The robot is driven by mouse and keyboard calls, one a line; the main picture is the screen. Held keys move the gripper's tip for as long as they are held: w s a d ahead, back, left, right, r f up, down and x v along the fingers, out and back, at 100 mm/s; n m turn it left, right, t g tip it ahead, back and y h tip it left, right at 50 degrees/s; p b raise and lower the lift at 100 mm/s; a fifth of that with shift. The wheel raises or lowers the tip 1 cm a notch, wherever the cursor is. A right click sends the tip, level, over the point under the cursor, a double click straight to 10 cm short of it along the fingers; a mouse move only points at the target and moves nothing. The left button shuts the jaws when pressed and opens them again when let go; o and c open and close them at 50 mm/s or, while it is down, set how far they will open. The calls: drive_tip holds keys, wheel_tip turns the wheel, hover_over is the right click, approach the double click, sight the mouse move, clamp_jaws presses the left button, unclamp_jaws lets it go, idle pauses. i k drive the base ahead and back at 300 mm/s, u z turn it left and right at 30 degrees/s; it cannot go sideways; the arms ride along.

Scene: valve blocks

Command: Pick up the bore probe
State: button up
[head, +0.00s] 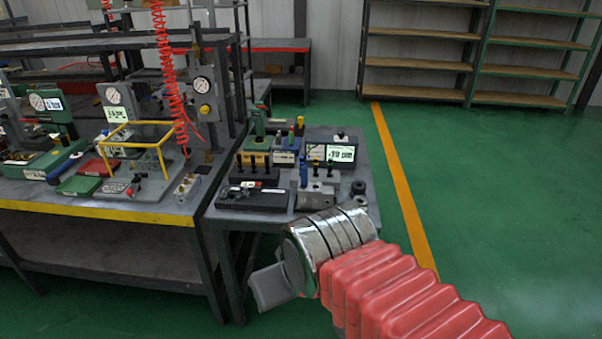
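My gripper (272,287) is at the lower middle, in front of the small side table. Only a grey finger-like part shows beyond the metal collar, so whether it is open or shut cannot be told. I cannot pick out the bore probe for sure. Candidates stand on the small table: a blue-handled upright tool (303,174) in a grey metal block (316,195), and several small upright pieces with coloured tops behind it. A box with a lit digital readout (341,154) stands at the back right of that table. My gripper is apart from all of these.
The small grey table (372,180) also bears a black block (253,198) and a round black part (359,188). A larger bench (100,208) with gauges, a yellow frame (138,143) and red coiled hoses adjoins it on the left. Green floor is clear at right, before shelves (480,50).

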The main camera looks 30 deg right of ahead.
sight(304, 168)
drive_tip(key=u, duration=0.05)
drive_tip(key=i, duration=1.05)
